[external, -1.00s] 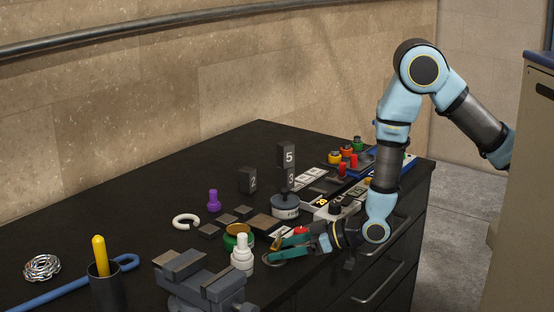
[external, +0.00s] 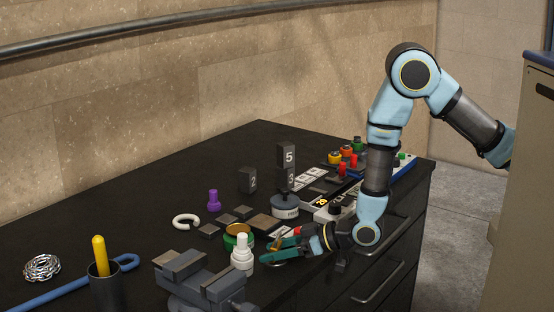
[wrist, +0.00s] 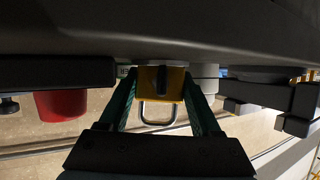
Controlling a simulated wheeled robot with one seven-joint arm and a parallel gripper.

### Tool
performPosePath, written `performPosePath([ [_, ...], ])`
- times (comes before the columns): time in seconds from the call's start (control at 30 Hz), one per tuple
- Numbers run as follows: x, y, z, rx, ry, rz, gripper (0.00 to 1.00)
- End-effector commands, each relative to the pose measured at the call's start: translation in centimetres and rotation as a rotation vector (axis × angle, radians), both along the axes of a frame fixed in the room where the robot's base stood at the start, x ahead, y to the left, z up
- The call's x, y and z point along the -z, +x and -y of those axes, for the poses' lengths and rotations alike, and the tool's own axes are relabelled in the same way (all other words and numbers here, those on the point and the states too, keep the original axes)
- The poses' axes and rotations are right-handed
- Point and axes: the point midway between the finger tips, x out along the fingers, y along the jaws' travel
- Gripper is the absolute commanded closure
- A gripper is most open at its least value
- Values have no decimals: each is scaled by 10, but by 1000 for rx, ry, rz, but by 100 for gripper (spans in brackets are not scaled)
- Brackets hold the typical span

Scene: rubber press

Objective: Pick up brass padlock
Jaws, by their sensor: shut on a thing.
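In the external view my gripper (external: 276,252) is low at the table's front edge, pointing left. The padlock is small and mostly hidden by the fingers there. I cannot tell whether it touches the table.
A white bottle (external: 242,256) stands just left of my fingertips, with a grey vise (external: 205,282) beyond it. A green-and-brass round piece (external: 237,233) lies behind the bottle. Stacked number blocks (external: 286,168) and a control box (external: 335,211) stand behind my gripper.

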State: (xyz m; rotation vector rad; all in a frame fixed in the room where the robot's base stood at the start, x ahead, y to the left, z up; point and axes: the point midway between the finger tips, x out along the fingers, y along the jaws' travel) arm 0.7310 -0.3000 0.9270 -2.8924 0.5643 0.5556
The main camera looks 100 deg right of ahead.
Motion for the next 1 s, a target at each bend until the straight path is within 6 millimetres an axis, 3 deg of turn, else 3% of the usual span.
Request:
performPosePath([
  [0.1, 0, 0, 0, 0, 0, 1, 100],
  [0.57, -7, 1, 0, 0, -2, 4, 100],
  [0.77, -27, 1, 0, 0, -2, 7, 100],
  [1.0, -67, 1, 0, 0, -2, 7, 100],
])
